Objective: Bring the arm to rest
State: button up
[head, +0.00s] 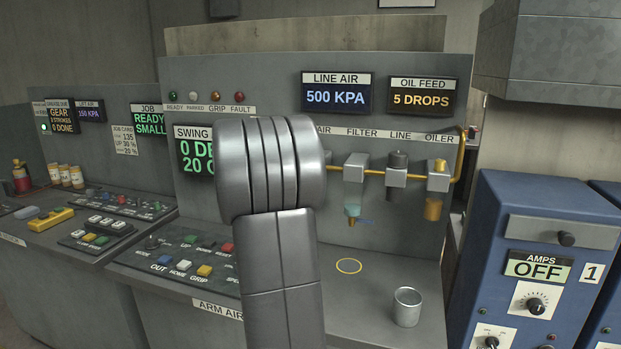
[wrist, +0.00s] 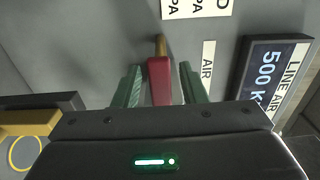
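My arm stands upright in the middle of the head view, and its grey links hide the panel behind them. My gripper (wrist: 160,82) does not show in the head view. In the wrist view its two green fingers are apart, one on each side of a red handle (wrist: 159,82) with a brass end. Narrow gaps show between handle and fingers, and I cannot tell the depth between them. The control console (head: 190,256) at lower left carries coloured buttons marked OUT, HOME and GRIP. The SWING display (head: 193,150) is partly hidden by my arm.
A LINE AIR display (head: 336,93) reads 500 KPA. Filter and oiler units (head: 396,170) hang on the panel at right. A metal cup (head: 407,306) stands on the bench near a yellow ring (head: 349,266). A blue cabinet (head: 530,260) stands at far right.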

jog(key=b+v, duration=0.2)
jog(key=v, duration=1.2)
jog(key=w+d+n+p, duration=0.1)
jog(key=w+d, duration=0.1)
jog(key=w, duration=0.4)
jog(key=w+d+n+p, duration=0.1)
jog(key=w+d, duration=0.1)
jog(key=w, duration=0.5)
jog(key=shift+w+d+f+p, duration=0.25)
jog(key=shift+f+p, duration=0.1)
jog(key=shift+f, duration=0.15)
